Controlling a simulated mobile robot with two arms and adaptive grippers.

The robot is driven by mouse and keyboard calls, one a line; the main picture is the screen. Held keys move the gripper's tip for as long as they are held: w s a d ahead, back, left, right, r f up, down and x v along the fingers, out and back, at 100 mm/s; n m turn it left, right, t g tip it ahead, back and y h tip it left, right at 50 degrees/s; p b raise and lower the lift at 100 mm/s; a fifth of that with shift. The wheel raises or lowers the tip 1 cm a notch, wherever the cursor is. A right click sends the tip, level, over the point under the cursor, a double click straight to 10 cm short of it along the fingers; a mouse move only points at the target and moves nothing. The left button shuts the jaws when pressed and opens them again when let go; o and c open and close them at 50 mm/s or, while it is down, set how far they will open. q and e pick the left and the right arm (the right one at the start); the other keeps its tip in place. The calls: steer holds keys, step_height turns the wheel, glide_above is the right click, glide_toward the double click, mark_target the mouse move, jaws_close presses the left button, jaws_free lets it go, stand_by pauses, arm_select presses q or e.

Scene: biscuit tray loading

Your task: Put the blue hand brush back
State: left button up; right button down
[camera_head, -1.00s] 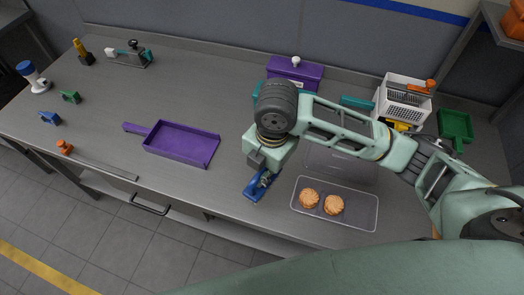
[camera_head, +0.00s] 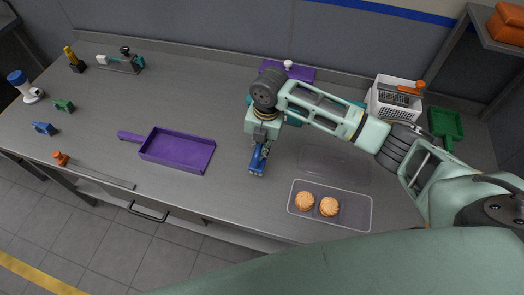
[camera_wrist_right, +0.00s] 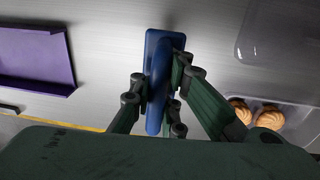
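The blue hand brush (camera_head: 257,158) is in my right gripper (camera_head: 258,170), over the front middle of the grey table, left of the clear tray. In the right wrist view the blue brush (camera_wrist_right: 158,75) lies between the green fingers of the right gripper (camera_wrist_right: 158,100), which are closed on both its sides. Its bristles are hidden and I cannot tell whether it touches the table. My left gripper is not in view.
A purple dustpan-like tray (camera_head: 190,164) lies to the left. A clear tray (camera_head: 357,222) with two biscuits (camera_head: 304,201) is at the front right. A white basket (camera_head: 380,106) and green scoop (camera_head: 445,122) stand at the back right.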

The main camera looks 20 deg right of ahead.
step_height(320, 180, down, 3)
steer(key=shift+p, duration=0.55)
steer(key=shift+f, duration=0.5)
steer(key=shift+f, duration=0.1)
steer(key=c, duration=1.8)
jaws_free()
steer(key=shift+f, duration=0.1)
steer(key=shift+o, duration=0.2)
step_height(320, 180, up, 12)
steer(key=b, duration=0.2)
steer(key=shift+s+d+r, duration=0.2)
steer(key=shift+d, duration=0.2)
